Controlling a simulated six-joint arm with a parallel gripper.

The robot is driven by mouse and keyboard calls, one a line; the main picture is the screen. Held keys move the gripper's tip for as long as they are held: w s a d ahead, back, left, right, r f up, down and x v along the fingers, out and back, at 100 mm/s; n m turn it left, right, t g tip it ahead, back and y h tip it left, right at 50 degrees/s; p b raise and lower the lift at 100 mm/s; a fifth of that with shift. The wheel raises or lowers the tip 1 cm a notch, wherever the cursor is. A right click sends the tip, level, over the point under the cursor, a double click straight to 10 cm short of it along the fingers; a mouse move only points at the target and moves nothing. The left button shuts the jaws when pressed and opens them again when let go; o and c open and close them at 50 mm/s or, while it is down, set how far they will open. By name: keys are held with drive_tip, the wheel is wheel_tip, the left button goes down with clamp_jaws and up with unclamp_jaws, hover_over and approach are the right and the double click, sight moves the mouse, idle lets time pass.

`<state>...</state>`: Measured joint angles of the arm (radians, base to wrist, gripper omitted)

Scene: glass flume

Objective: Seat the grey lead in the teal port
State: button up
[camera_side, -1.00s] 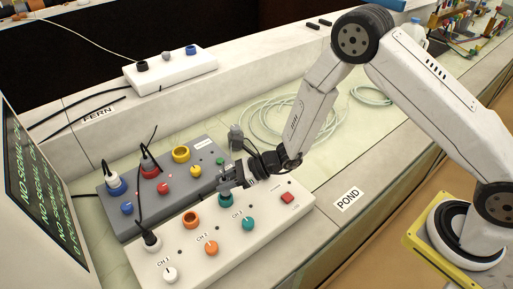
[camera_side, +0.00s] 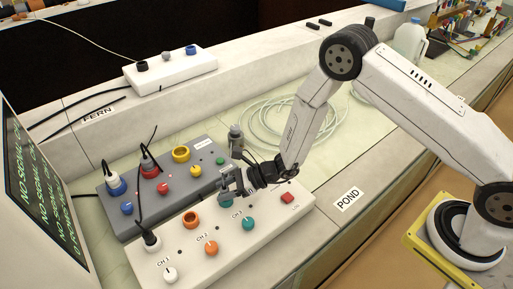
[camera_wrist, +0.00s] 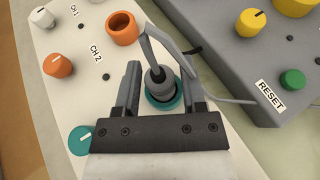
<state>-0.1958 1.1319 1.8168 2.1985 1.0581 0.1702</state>
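The grey lead's plug (camera_wrist: 161,84) stands between my gripper's two fingers (camera_wrist: 159,66) in the wrist view. A thin gap shows beside the plug, so the fingers look open around it. The teal port (camera_wrist: 165,104) shows as a ring around the plug's lower end. The plug looks lined up with the port and at or in its mouth; how deep it sits is hidden. The lead's grey cable rises from the plug and bends away right. In the side view my gripper (camera_side: 231,184) is right over the teal port (camera_side: 225,200) and hides most of the plug.
The white panel (camera_side: 185,275) also holds an orange port (camera_side: 191,219), a teal knob (camera_side: 248,223) and a red button (camera_side: 288,197). The grey panel (camera_side: 135,228) with plugged leads lies close behind. Loose pale hose (camera_side: 262,118) lies beyond.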

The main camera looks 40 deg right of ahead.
drive_tip(key=shift+o, duration=0.7)
drive_tip(key=shift+r, duration=0.2)
drive_tip(key=v, duration=1.2)
drive_tip(key=shift+s, duration=0.1)
